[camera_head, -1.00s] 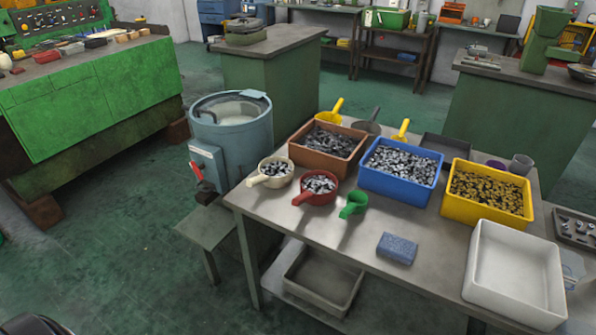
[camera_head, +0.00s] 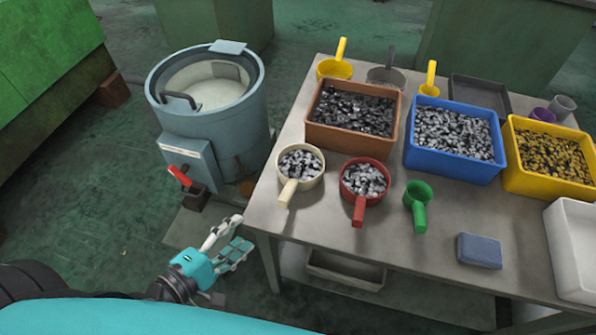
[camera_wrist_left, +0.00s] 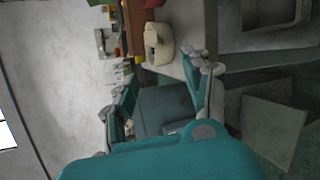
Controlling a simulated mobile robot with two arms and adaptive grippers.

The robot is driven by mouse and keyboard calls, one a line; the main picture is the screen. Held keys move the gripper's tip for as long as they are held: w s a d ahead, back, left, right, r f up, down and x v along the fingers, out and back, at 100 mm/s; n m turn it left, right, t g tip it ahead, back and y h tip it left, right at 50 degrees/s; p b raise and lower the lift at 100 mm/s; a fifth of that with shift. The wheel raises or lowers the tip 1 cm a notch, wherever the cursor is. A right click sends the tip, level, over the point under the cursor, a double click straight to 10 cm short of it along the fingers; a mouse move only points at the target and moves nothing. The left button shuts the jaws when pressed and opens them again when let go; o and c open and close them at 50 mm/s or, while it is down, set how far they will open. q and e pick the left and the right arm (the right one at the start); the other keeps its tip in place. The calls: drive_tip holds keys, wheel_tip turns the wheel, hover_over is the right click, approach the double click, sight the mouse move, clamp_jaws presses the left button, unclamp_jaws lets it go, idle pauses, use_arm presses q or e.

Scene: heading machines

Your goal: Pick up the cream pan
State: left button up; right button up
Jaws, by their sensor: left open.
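The cream pan (camera_head: 301,165) stands on the near left corner of the metal table, filled with small metal parts. Its handle (camera_head: 288,193) points toward me, to the table's front edge. My left gripper (camera_head: 238,240) is open and empty, to the left of the table's front corner and apart from the pan. In the left wrist view, turned on its side, the cream pan (camera_wrist_left: 158,43) shows ahead, beyond the open fingers (camera_wrist_left: 168,92). My right gripper is not in view.
A red pan (camera_head: 365,179) stands close on the pan's right, with a green scoop (camera_head: 417,200) beyond. A brown bin (camera_head: 352,110) of parts is behind. A blue-grey drum machine (camera_head: 207,115) stands left of the table. The table front (camera_head: 320,235) is bare.

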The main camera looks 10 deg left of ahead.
sight(289, 189)
use_arm(q)
drive_tip(key=x, duration=0.3)
drive_tip(key=p+x, duration=0.1)
drive_tip(key=x, duration=0.3)
drive_tip(key=r+x, duration=0.1)
drive_tip(key=x, duration=0.3)
drive_tip(key=shift+w+d+p, duration=0.25)
drive_tip(key=shift+d+p, duration=0.15)
drive_tip(key=x, duration=0.5)
drive_tip(key=shift+w+d+p, duration=0.15)
drive_tip(key=shift+w+p, duration=0.2)
drive_tip(key=shift+s, duration=0.1)
drive_tip(key=shift+c, duration=0.8)
clamp_jaws()
drive_tip(key=shift+r, duration=0.1)
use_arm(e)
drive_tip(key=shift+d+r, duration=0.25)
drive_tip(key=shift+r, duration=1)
